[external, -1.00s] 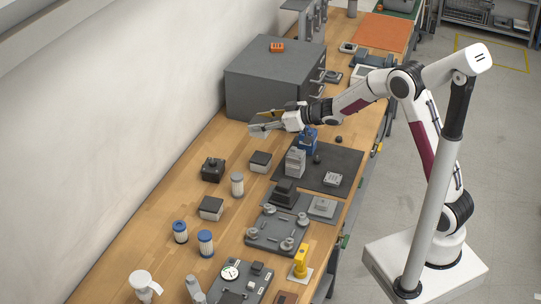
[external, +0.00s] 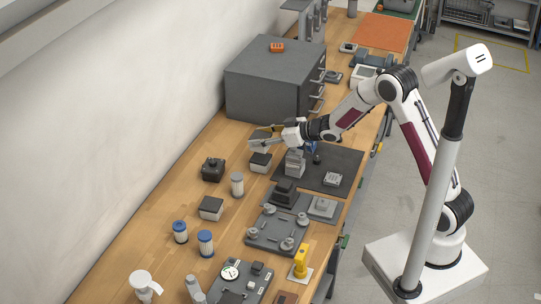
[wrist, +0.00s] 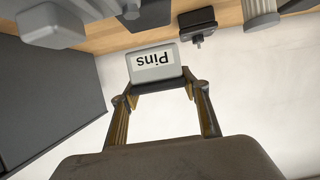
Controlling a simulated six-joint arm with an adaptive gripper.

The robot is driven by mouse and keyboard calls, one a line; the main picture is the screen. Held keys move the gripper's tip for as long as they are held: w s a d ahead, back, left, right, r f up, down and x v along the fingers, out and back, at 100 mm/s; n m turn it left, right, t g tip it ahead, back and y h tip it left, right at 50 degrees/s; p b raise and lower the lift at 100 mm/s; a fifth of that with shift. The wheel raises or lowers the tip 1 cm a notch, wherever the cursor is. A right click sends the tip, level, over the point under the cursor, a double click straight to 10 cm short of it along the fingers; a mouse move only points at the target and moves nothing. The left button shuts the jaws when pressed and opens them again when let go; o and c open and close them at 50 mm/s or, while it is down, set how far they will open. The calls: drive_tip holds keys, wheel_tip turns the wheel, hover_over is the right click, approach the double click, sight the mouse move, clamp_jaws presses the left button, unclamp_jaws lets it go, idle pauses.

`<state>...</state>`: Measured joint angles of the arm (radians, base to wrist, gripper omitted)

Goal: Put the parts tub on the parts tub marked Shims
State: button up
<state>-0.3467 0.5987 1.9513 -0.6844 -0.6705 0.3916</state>
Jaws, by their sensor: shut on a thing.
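My gripper (wrist: 161,88) is shut on a grey parts tub (wrist: 158,66), whose white label reads "Pins" upside down in the wrist view. In the external view my gripper (external: 258,143) holds it above the bench, just behind and over a second grey tub with a dark top (external: 260,162). Whether the two touch cannot be told. A third similar tub (external: 210,208) stands nearer the camera. No label reading Shims can be read in either view.
A large grey drawer cabinet (external: 265,85) stands close behind my gripper. A black box with a knob (external: 213,169) and a white canister (external: 237,184) stand to the front left. A grey block-shaped unit (external: 295,162) is close on the right. Bare wood lies toward the wall.

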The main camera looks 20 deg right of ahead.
drive_tip(key=shift+f, duration=1.85)
drive_tip(key=shift+f, duration=0.1)
drive_tip(key=o, duration=1.2)
drive_tip(key=shift+s+d, duration=0.1)
drive_tip(key=shift+v, duration=5.95)
